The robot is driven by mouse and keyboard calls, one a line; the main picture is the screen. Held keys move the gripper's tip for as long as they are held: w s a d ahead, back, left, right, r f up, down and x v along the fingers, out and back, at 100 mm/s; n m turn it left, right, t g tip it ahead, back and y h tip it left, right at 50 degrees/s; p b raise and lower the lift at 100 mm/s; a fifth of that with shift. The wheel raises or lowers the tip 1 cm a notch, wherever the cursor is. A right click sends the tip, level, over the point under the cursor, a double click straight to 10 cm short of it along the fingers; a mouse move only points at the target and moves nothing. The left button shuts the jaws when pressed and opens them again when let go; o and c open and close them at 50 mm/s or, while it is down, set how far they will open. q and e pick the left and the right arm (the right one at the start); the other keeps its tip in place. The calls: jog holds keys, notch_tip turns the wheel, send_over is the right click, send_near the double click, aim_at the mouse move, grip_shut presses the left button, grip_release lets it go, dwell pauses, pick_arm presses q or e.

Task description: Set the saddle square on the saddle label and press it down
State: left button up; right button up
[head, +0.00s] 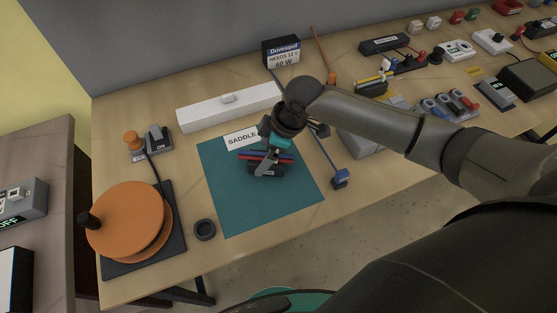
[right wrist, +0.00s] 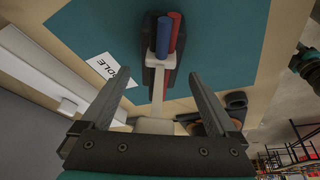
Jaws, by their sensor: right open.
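A dark block (head: 262,171) with red and blue rods across its top sits on the teal mat (head: 232,205). I cannot tell for sure whether it is the saddle. It also shows in the right wrist view (right wrist: 149,79), where a pale grey strip (right wrist: 159,88) runs from it between my fingers. My left gripper is not in view.
A long white bar (head: 215,110) lies behind the mat. An orange disc (head: 128,218) and a grey switch box (head: 152,146) stand to the left. A black ring (head: 204,230) lies near the front edge. Several devices crowd the right side. The mat's front part is clear.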

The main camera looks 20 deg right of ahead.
jog(key=shift+s+d+f+g, duration=0.2)
jog(key=shift+s+f+g, duration=0.1)
jog(key=shift+s+f, duration=0.65)
jog(key=w+a+p+v, duration=0.1)
jog(key=p+v, duration=0.1)
jog(key=v, duration=1.4)
jog(key=shift+d+r, duration=0.15)
jog(key=shift+r, duration=0.35)
